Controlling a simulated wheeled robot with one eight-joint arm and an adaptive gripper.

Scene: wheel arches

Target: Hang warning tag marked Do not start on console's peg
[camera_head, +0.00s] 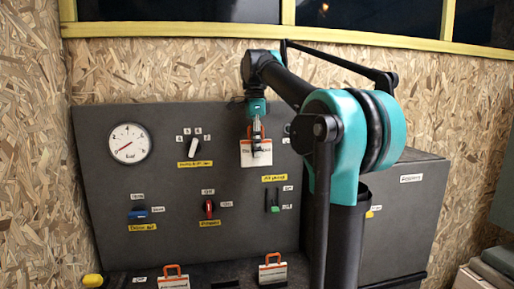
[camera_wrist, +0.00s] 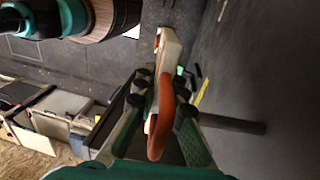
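The tag's print is too blurred to read. In the wrist view my gripper (camera_wrist: 160,100) has its fingers on both sides of the orange handle (camera_wrist: 158,138). A dark rod (camera_wrist: 240,124), possibly the peg, sticks out to the right of the fingers; I cannot tell whether it touches the handle. The peg is not clearly visible in the head view.
Two more white tags with orange handles, a left one (camera_head: 174,282) and a right one (camera_head: 272,274), stand on the console's lower ledge. The panel carries a round gauge (camera_head: 129,143), a rotary selector (camera_head: 194,147), a blue switch (camera_head: 138,212) and a red switch (camera_head: 209,208).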

